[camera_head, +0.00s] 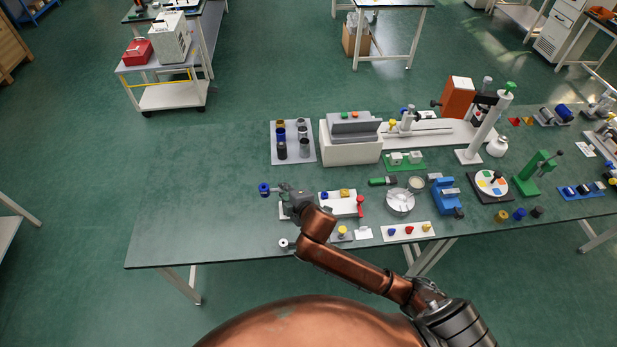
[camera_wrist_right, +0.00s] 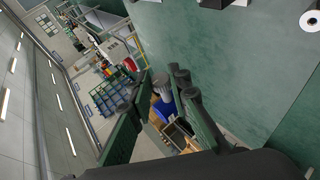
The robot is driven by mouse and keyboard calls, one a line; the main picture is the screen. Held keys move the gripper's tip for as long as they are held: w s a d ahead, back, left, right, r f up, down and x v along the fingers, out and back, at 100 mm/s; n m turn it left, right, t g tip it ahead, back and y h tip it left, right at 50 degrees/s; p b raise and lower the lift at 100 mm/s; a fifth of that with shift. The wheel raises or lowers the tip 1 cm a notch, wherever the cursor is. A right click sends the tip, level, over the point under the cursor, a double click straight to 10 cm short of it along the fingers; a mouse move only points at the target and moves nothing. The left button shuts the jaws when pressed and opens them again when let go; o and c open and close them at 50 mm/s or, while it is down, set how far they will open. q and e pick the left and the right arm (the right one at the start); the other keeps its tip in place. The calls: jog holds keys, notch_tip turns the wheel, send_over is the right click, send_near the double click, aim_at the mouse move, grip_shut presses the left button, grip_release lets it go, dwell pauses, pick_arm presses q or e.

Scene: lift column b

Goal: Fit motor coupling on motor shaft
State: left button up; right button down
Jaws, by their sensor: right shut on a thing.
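My right gripper (camera_head: 277,189) is raised over the left part of the green table (camera_head: 200,215). It is shut on a small blue and grey round part, likely the motor coupling (camera_head: 264,188). In the right wrist view the part (camera_wrist_right: 163,108) shows as a blue cylinder with a grey end between the fingers. A blue cylinder on a grey base, perhaps the motor (camera_head: 563,110), lies at the far right of the table, apart from the gripper. I cannot make out its shaft. My left gripper is not in view.
A grey tray of cylinders (camera_head: 271,150) and a white box (camera_head: 352,150) stand behind the gripper. A white board (camera_head: 340,208) is close by on the right. A small white disc (camera_head: 283,243) lies near the front edge. The table's left end is clear.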

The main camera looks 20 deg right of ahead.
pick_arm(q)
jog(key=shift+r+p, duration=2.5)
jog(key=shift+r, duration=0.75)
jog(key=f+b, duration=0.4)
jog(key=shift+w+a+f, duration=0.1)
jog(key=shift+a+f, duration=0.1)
pick_arm(e)
jog(key=w+d+f, duration=0.5)
jog(key=d+f, duration=0.5)
jog(key=f, duration=0.3)
jog(key=shift+w+f+n+y, duration=0.2)
jog(key=shift+n+y, duration=0.1)
jog(key=shift+n, duration=0.1)
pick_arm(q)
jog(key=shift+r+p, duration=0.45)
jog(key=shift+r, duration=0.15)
pick_arm(e)
jog(key=shift+a+r, duration=0.1)
pick_arm(q)
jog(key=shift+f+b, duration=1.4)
jog(key=shift+b, duration=0.05)
pick_arm(e)
jog(key=shift+f, duration=2.05)
jog(key=c, duration=1.7)
grip_release()
